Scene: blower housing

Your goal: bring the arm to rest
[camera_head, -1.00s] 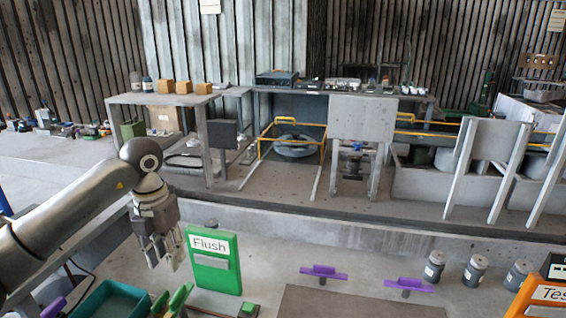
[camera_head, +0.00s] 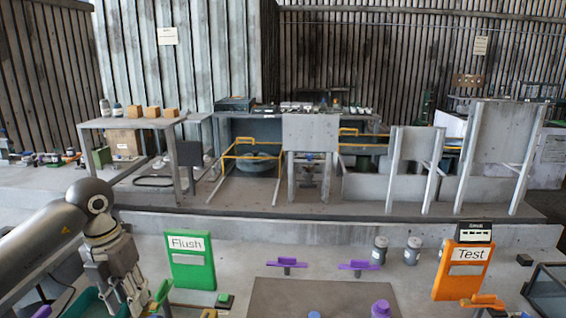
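My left arm comes in from the left edge. Its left gripper (camera_head: 127,298) points down near the lower left, over the front worktop (camera_head: 270,253). The fingers look spread, with a gap between them and nothing held. The fingertips are close to a teal tray and green-handled items at the bottom edge; I cannot tell whether they touch. The green "Flush" board (camera_head: 190,272) stands just right of the gripper. My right gripper is not in view.
Two purple-handled pieces (camera_head: 287,262) stand mid-worktop behind a grey mat (camera_head: 330,297). Dark jars (camera_head: 380,250) and the orange "Test" board (camera_head: 461,270) stand to the right. Benches with a yellow-railed frame (camera_head: 249,157) lie behind the worktop.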

